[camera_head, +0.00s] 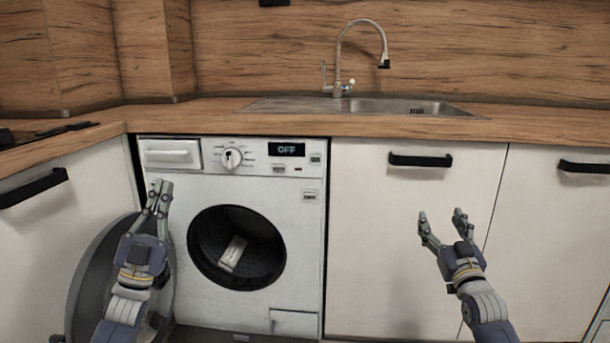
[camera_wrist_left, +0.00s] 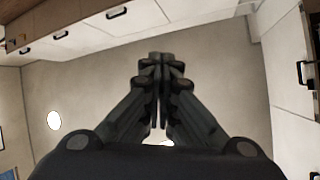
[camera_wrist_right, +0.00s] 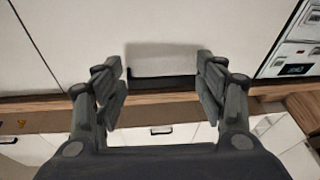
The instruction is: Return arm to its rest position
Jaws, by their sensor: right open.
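My left gripper (camera_head: 160,197) is in front of the left edge of the washing machine (camera_head: 306,225), between its open door (camera_head: 88,262) and the drum opening. In the left wrist view the fingers (camera_wrist_left: 160,85) are together with nothing seen between them. My right gripper (camera_head: 441,219) is in front of the white cabinet door right of the machine. It is open and empty, its fingers (camera_wrist_right: 160,88) apart in the right wrist view. A small whitish item (camera_head: 233,254) lies inside the drum. The machine's display reads OFF.
A wooden worktop (camera_head: 230,122) runs above, with a steel sink (camera_head: 395,107) and tap (camera_head: 340,60). Black handles stick out from the cabinets, one above my right gripper (camera_head: 420,160). The open washer door stands beside my left arm. Space between my arms is clear.

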